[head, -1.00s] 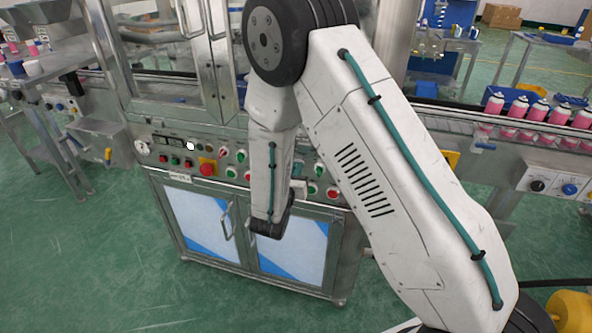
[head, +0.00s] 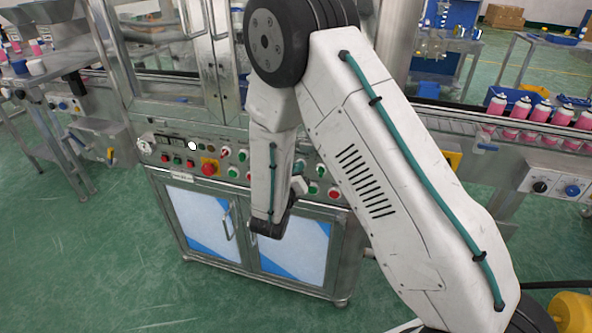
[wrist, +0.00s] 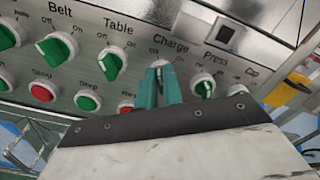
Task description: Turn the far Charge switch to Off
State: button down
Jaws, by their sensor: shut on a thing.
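The Charge switch (wrist: 158,64) is on the panel under the printed word Charge, with Off and On marks around it. Only its pale rim shows at the tips of my teal fingers; its knob and pointing direction are hidden. My gripper (wrist: 158,76) is shut on the Charge switch, its fingers lying close together over it.
Green Belt (wrist: 56,49) and Table (wrist: 112,64) switches lie left of Charge, and the Press switch (wrist: 202,86) lies right. Red and green buttons sit below. In the head view a red emergency button (head: 208,168) stands on the panel.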

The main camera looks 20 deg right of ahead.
jog(key=c, duration=1.5)
grip_release()
jog(key=shift+c, duration=0.2)
jog(key=v, duration=0.8)
jog(key=shift+w, duration=0.1)
